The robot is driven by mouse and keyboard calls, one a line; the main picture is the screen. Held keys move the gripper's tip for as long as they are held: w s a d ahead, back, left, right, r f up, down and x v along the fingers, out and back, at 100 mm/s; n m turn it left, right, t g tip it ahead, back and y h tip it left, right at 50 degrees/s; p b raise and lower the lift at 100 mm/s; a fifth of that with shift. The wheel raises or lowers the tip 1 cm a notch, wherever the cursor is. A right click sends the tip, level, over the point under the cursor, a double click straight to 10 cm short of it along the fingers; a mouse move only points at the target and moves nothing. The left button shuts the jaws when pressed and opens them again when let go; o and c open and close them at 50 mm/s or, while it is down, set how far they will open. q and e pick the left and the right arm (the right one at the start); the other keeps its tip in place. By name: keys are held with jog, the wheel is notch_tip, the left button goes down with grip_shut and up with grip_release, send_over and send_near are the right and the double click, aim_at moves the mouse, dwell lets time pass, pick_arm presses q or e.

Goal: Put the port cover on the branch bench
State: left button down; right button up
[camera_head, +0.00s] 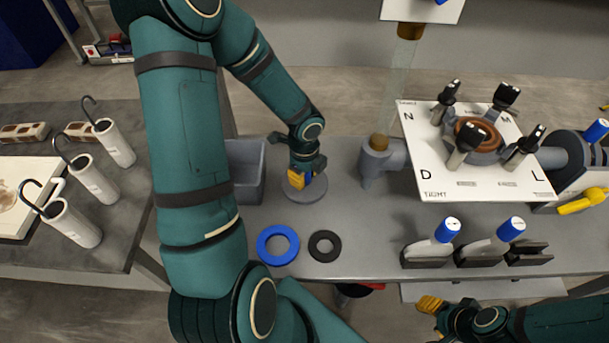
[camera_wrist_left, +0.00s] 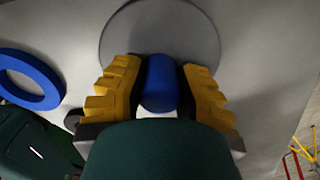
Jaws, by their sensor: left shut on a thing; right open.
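The port cover (camera_head: 313,194) is a round grey disc with a blue upright handle. It lies flat at the grey branch bench (camera_head: 370,248), just right of a grey bin; I cannot tell if it touches the surface. My left gripper (camera_head: 303,180) comes down over it and is shut on the blue handle. In the left wrist view the yellow fingers (camera_wrist_left: 161,90) clasp the handle from both sides, with the grey disc (camera_wrist_left: 160,28) beyond them. My right gripper (camera_head: 432,304) is open and empty, low in front of the bench.
A blue ring (camera_head: 263,245) and a black ring (camera_head: 324,233) lie in front of the cover. A grey bin (camera_head: 247,158) stands left. A pipe branch (camera_head: 375,168) and a white lettered plate (camera_head: 430,190) with black clamps stand right. Blue-handled tools (camera_head: 446,232) stand in front of the plate.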

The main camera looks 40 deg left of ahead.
pick_arm(q)
jog(key=shift+f, duration=0.1)
jog(key=c, duration=0.8)
grip_release()
notch_tip(320, 180, up, 12)
jog(key=p, duration=0.4)
jog(key=shift+r+p, duration=0.2)
jog(key=shift+p, duration=0.15)
